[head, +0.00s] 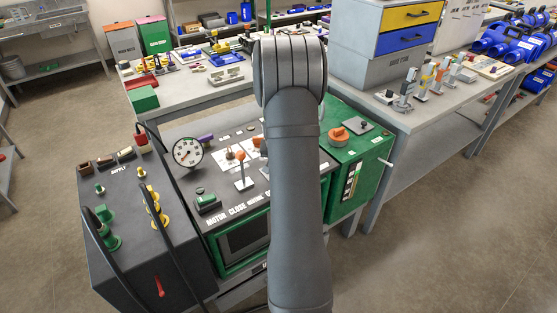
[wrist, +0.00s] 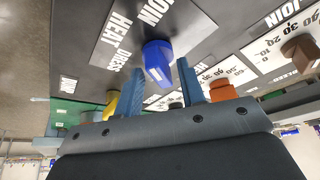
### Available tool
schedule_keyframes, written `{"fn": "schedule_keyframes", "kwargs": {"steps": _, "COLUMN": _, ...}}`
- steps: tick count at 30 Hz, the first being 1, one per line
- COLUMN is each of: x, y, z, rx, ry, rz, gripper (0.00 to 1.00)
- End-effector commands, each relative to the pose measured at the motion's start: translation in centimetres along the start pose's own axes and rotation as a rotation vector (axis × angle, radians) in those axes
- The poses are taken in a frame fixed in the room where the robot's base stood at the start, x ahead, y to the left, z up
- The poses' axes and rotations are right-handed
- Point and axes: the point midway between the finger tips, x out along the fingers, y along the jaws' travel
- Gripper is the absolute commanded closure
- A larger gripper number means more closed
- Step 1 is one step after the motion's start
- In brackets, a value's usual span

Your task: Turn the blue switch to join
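My gripper (wrist: 158,73) is open, with one blue-grey finger to the left of the switch and one to the right. The switch appears between and just beyond the fingertips; I cannot tell whether they touch it. In the head view my arm covers the switch and the gripper.
An orange knob (wrist: 222,90), a yellow knob (wrist: 110,104) and a brown knob (wrist: 300,50) stand near the gripper. In the head view, orange-topped levers (head: 240,172), a round gauge (head: 188,152) and a green box with an orange knob (head: 338,135) surround my arm.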

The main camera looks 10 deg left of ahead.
Motion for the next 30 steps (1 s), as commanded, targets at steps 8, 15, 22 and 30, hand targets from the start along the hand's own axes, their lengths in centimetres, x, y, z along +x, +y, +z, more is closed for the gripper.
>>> {"fn": "schedule_keyframes", "kwargs": {"steps": 8, "x": 0.11, "y": 0.00, "z": -0.01, "rx": 0.000, "ry": 0.000, "rz": 0.000, "gripper": 0.64}}
{"fn": "schedule_keyframes", "kwargs": {"steps": 15, "x": 0.10, "y": 0.00, "z": -0.01, "rx": 0.000, "ry": 0.000, "rz": 0.000, "gripper": 1.00}}
{"fn": "schedule_keyframes", "kwargs": {"steps": 22, "x": 0.09, "y": -0.07, "z": 0.00, "rx": 0.024, "ry": -0.001, "rz": 0.009, "gripper": 1.00}}
{"fn": "schedule_keyframes", "kwargs": {"steps": 30, "x": 0.10, "y": -0.15, "z": 0.00, "rx": 0.141, "ry": -0.001, "rz": 0.059, "gripper": 1.00}}
